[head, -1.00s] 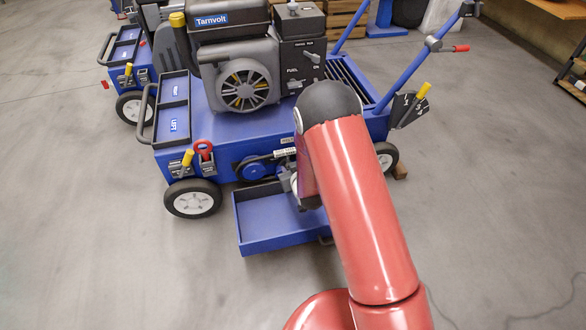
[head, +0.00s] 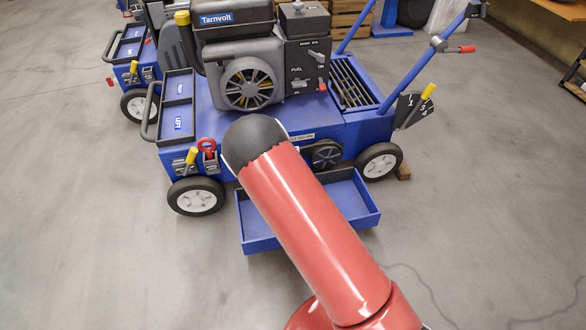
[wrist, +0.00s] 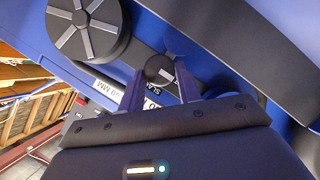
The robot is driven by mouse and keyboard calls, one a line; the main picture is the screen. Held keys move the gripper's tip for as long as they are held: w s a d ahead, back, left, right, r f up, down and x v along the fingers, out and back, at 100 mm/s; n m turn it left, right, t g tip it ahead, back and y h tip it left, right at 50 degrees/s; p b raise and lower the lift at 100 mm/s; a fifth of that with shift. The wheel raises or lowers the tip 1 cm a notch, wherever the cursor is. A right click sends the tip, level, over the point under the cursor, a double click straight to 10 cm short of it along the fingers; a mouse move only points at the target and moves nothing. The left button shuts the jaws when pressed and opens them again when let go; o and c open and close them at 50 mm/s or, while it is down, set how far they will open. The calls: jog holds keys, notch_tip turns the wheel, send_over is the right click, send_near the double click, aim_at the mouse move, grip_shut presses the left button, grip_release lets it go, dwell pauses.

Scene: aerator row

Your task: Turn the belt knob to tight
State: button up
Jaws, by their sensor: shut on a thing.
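In the wrist view a small round dark knob (wrist: 158,69) with a pale pointer mark sits between the two fingers of my gripper (wrist: 159,82). The fingers are closed on its sides. A white label by the knob shows part of the word "SLACK" and "MM" (wrist: 106,86), partly hidden by a finger. The pale mark points down and right in this view. In the head view my arm hides the knob and gripper in front of the blue aerator (head: 225,100).
A dark spoked pulley (wrist: 88,30) is close beside the gripper; it also shows in the head view (head: 327,154). A blue open tray (head: 262,242) sticks out low below my arm. A second blue machine (head: 127,74) stands behind left. The floor in front is clear.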

dwell(0.4)
jog(key=o, duration=1)
jog(key=p+v, duration=0.1)
jog(key=v, duration=0.6)
jog(key=shift+s, duration=0.45)
jog(key=shift+r, duration=0.1)
